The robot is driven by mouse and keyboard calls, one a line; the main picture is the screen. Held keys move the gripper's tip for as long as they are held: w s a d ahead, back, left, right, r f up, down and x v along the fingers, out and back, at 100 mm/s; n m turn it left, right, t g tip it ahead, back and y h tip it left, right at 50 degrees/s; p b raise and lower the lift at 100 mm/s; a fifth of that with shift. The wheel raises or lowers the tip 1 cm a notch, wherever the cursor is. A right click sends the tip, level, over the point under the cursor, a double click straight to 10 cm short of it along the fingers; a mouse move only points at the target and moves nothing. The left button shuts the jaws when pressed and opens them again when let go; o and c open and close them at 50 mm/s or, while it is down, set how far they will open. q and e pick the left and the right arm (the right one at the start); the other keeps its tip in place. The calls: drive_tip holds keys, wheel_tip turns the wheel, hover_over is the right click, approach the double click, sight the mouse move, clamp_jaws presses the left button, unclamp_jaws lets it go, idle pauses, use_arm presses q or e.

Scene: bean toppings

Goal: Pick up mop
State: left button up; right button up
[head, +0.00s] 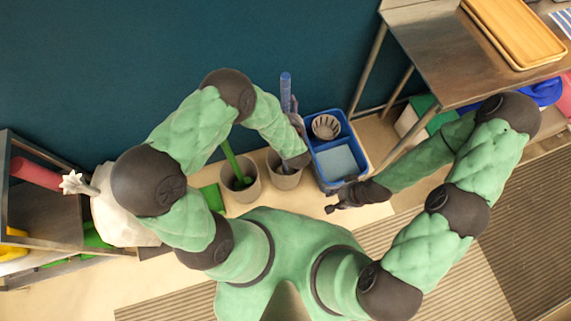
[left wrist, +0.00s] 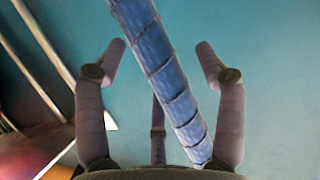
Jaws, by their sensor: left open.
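A blue pole (head: 286,88), most likely the mop handle, stands upright by a grey bucket (head: 286,181). Its lower end is hidden behind my left arm and the bucket. My left gripper (head: 293,108) is at the pole. In the left wrist view the ribbed blue pole (left wrist: 160,58) runs slantwise between the spread fingers of my left gripper (left wrist: 160,52), with gaps on both sides. A green handle (head: 232,158) leans in a second grey bucket (head: 241,193). My right gripper (head: 336,200) is low at the middle right, away from the poles; its jaws are too small to judge.
A blue bin (head: 322,162) with a basket (head: 326,127) stands right of the buckets. A metal table (head: 440,50) with a wooden tray (head: 515,30) is at upper right. A shelf (head: 45,205) and white bag (head: 118,215) are at left. A teal wall (head: 150,60) stands behind.

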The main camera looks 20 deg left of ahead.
use_arm(q)
drive_tip(key=shift+r, duration=0.1)
drive_tip(key=c, duration=1.2)
drive_tip(key=shift+c, duration=0.2)
